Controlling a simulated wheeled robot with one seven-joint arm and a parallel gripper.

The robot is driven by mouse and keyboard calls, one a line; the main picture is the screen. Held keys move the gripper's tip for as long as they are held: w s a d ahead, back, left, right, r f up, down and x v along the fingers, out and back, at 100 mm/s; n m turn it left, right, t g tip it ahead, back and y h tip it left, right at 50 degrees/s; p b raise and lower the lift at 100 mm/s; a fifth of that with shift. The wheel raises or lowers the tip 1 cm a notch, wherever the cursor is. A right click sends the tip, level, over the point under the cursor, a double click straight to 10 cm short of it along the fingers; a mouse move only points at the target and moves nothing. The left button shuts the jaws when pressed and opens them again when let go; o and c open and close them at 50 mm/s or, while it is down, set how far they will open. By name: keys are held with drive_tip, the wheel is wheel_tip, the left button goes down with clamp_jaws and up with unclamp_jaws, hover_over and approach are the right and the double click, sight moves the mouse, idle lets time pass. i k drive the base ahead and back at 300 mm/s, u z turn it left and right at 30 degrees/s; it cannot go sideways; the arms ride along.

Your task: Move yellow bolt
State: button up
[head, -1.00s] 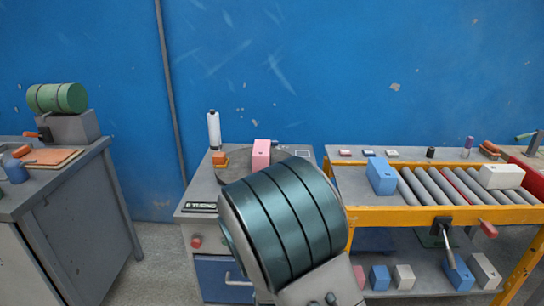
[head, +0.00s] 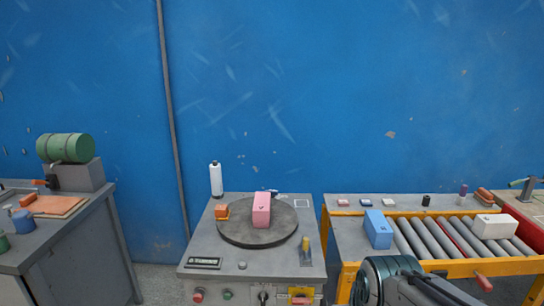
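A yellow fitting with a reddish piece on it (head: 301,295) is on the front face of the grey turntable cabinet, low in the head view and partly cut off by the bottom edge. It may be the yellow bolt, but it is too small to be sure. A small upright tool with a yellow part (head: 306,254) stands on the cabinet top at the right; I cannot tell what it is. My arm shows at the lower right, in front of the roller table. My gripper's fingertips are not visible.
A yellow-framed roller table (head: 425,235) with blue (head: 378,229) and white blocks (head: 494,226) stands right. A grey bench (head: 75,250) stands left.

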sight(305, 240)
drive_tip(key=u, duration=0.05)
drive_tip(key=k, duration=0.4)
drive_tip(key=z, duration=0.7)
drive_tip(key=i, duration=1.2)
drive_tip(key=u, duration=0.15)
